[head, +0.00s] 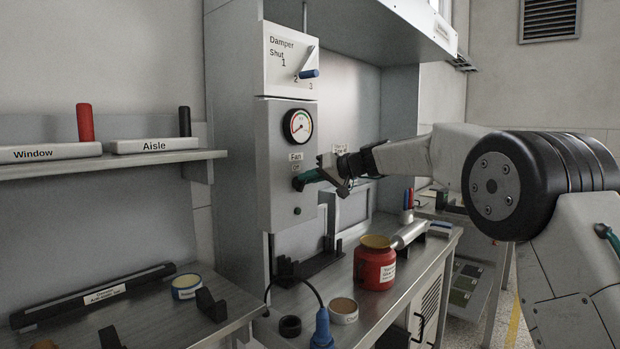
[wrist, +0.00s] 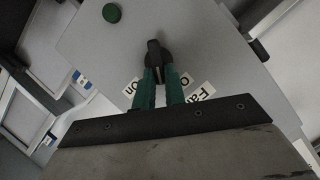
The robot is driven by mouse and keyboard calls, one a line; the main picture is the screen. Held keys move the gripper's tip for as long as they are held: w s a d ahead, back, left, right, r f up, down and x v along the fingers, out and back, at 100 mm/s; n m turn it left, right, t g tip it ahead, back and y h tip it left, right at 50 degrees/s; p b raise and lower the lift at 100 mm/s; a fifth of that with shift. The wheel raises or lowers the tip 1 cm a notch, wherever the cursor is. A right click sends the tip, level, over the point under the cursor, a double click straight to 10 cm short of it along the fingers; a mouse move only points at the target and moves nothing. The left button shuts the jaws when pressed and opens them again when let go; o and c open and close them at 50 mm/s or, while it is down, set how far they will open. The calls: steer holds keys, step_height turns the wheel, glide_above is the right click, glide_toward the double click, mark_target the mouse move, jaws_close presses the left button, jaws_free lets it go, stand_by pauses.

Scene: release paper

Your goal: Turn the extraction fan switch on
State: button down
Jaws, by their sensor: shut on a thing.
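The fan switch is a dark knob (head: 298,184) on the grey control panel (head: 275,140), below the Fan label (head: 296,157). My gripper (head: 309,177) reaches in from the right, with its green fingers at the knob. In the wrist view the fingers (wrist: 158,84) are closed around the black knob (wrist: 154,50), which shows beyond their tips. An On label (wrist: 130,87) lies left of the fingers, and a partly covered label (wrist: 185,79) lies to their right. I cannot tell which setting the knob points to.
A round gauge (head: 298,126) sits above the switch and a green button (head: 298,211) below it. The damper lever (head: 309,73) is higher up. A red jar (head: 374,265) stands on the bench below my arm. A shelf (head: 70,166) with two handled blocks is at left.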

steer(key=m+y, duration=0.1)
steer(key=m, duration=0.1)
steer(key=f+m+g+y, duration=0.1)
steer(key=m, duration=0.1)
steer(key=shift+w+f, duration=0.15)
steer(key=shift+w, duration=0.05)
steer(key=m+y, duration=0.1)
steer(key=m, duration=0.1)
steer(key=m+y, duration=0.1)
steer(key=m, duration=0.1)
steer(key=shift+f+m, duration=0.4)
steer(key=shift+y, duration=0.3)
steer(key=c, duration=1.6)
jaws_free()
steer(key=shift+o, duration=0.7)
steer(key=shift+a+r, duration=0.1)
steer(key=shift+a, duration=0.15)
steer(key=v, duration=0.8)
steer(key=shift+w+d, duration=0.15)
steer(key=shift+d, duration=0.15)
